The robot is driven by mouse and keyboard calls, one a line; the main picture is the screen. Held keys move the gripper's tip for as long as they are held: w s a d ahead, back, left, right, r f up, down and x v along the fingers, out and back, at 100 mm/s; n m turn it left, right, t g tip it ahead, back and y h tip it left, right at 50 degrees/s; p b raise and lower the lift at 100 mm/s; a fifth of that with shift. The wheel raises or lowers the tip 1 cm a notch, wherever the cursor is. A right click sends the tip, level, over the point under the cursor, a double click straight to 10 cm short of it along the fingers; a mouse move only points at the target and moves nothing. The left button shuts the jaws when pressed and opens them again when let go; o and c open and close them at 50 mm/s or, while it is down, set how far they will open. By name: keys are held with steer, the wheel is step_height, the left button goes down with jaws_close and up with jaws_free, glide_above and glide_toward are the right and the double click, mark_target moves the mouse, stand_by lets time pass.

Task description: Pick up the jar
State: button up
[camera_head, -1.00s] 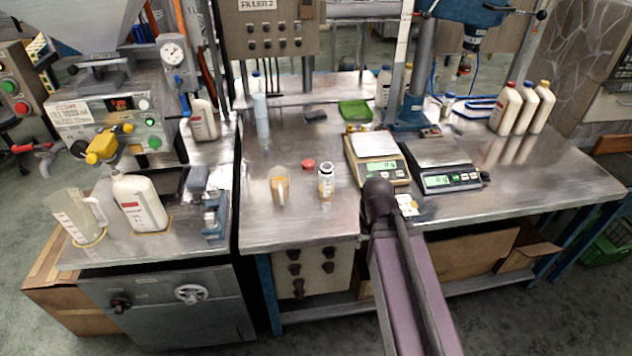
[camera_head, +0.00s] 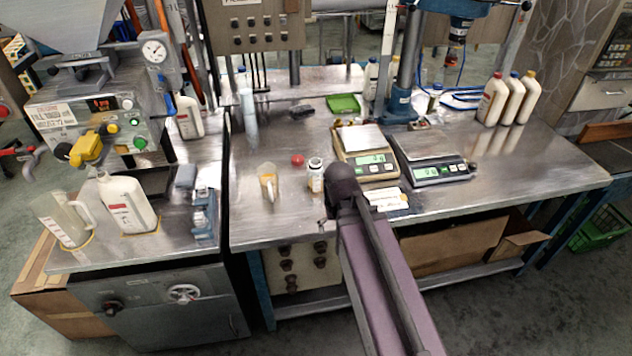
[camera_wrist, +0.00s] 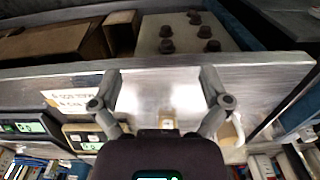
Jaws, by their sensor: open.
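The jar (camera_head: 315,176) is a small open container with a pale label, standing upright on the steel table. In the head view my arm is just right of it, and my gripper is hidden behind the arm. In the wrist view my gripper (camera_wrist: 161,76) has its two fingers spread wide apart over the table, with nothing held between them. A small pale object (camera_wrist: 167,123), which looks like the jar, shows partly above the gripper body, between the fingers; the body hides its lower part.
Two scales (camera_head: 366,167) and a label sheet (camera_head: 384,199) are to the right. The table's front edge (camera_wrist: 60,68) crosses the wrist view.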

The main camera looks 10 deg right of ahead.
mark_target(315, 169)
steer(key=w+r+m+p, duration=0.1)
steer(key=w+r+p, duration=0.4)
steer(key=w, duration=0.8)
steer(key=w+r+m+p, duration=0.2)
steer(key=w+r+p, duration=0.3)
steer(key=w, duration=0.9)
steer(key=shift+a+r+p, duration=0.25)
steer(key=shift+r+p, duration=0.15)
steer(key=shift+r, duration=0.2)
steer(key=shift+f, duration=0.1)
step_height(315, 169, down, 8)
steer(key=b, duration=0.8)
steer(key=shift+w+f+b, duration=0.1)
steer(key=shift+f+b, duration=0.1)
steer(key=shift+b, duration=0.15)
steer(key=f+b, duration=0.3)
steer(key=shift+w+d+f, duration=0.1)
steer(key=shift+w, duration=0.15)
steer(key=shift+f+b, duration=1)
steer(key=shift+b, duration=0.1)
steer(key=c, duration=1.1)
